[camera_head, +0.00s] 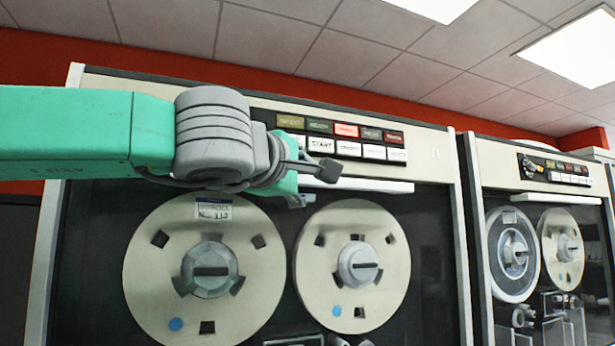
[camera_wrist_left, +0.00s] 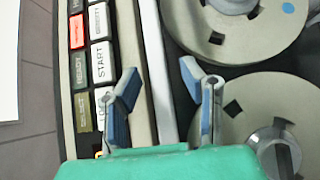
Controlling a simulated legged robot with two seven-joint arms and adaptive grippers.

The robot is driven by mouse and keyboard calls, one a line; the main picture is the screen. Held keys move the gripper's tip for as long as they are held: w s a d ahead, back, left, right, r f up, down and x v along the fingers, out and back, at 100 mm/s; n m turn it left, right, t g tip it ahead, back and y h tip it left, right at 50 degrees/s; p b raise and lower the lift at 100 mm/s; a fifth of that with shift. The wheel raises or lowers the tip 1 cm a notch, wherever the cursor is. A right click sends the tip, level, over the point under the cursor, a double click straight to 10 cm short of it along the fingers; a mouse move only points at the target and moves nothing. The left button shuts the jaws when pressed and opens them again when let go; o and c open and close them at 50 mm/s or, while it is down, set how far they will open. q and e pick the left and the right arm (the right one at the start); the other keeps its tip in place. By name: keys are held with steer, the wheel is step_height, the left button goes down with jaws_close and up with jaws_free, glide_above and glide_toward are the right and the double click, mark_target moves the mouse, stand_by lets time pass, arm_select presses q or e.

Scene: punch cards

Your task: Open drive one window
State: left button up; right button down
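The nearest tape drive (camera_head: 455,195) fills most of the head view, and I cannot read a number on it. Its dark window area (camera_head: 430,270) shows two cream reels. A pale horizontal bar (camera_head: 370,185) runs along the window's top edge, below the button panel (camera_head: 345,140). My left gripper (camera_head: 314,185) is in front of this bar, between the buttons and the reels. In the left wrist view the left gripper (camera_wrist_left: 161,80) is open, its fingers apart on either side of the bar (camera_wrist_left: 155,60). Contact cannot be told. The right gripper is out of view.
The left reel (camera_head: 150,265) and right reel (camera_head: 390,285) lie just below my left arm. Labelled buttons, including START (camera_wrist_left: 99,62), are close to one finger. A second tape drive (camera_head: 483,165) stands to the right, with its own reels and panel.

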arm_select(q)
steer(key=shift+w+d, duration=0.2)
steer(key=shift+w, duration=0.4)
jaws_close()
step_height(320, 180, down, 44)
steer(key=b, duration=2.9)
steer(key=shift+s+r, duration=0.1)
steer(key=shift+r, duration=0.05)
jaws_free()
